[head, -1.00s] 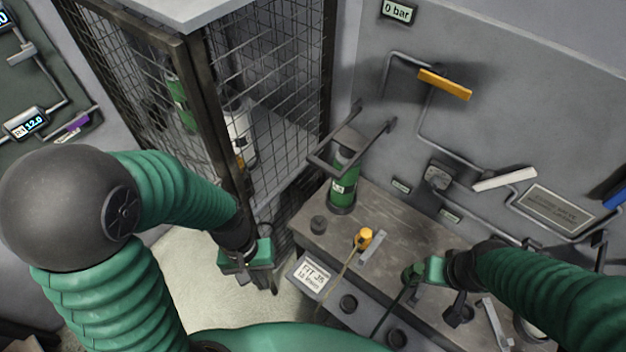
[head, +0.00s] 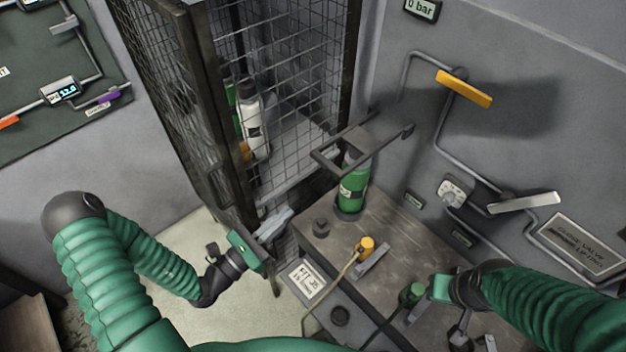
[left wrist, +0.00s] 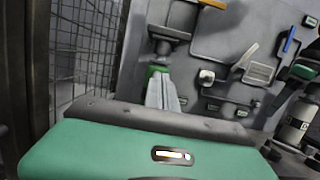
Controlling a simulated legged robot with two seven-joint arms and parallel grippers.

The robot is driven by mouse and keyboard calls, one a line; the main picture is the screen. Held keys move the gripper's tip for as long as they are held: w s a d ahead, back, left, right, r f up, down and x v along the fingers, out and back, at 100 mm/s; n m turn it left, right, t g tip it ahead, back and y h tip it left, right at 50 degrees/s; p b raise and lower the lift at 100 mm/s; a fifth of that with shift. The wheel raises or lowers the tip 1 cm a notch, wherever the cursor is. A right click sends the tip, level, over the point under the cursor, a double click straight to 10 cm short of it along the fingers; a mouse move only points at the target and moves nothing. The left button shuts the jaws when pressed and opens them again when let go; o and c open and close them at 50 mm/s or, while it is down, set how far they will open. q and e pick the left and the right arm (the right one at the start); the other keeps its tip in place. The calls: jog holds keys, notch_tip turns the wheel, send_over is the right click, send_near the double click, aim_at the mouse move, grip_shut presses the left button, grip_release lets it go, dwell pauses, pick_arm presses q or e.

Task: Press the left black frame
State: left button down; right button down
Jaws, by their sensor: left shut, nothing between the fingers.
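The left black frame (head: 200,110) is the dark upright edge of the mesh cage panel, left of centre in the head view. A dark upright also shows at the far left of the left wrist view (left wrist: 32,60). My left gripper (head: 286,217) is shut and empty near the lower end of this frame, with its grey fingers pointing up and right. Its closed fingers show in the left wrist view (left wrist: 163,92). I cannot tell whether they touch the cage. My right gripper (head: 424,290) is beside a green plug over the bench; its finger gap is unclear.
Inside the cage stand a white bottle (head: 252,125) and a green one. The bench (head: 375,235) holds a green cylinder (head: 353,185) under a grey bracket and a yellow-capped cable (head: 366,245). A wall panel with pipes and levers stands behind. Pale floor is clear at lower left.

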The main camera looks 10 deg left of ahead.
pick_arm(q)
jog(key=w+d+r+p, duration=0.3)
jog(key=w+d+r, duration=0.3)
jog(key=w, duration=0.2)
jog(key=shift+r, duration=0.3)
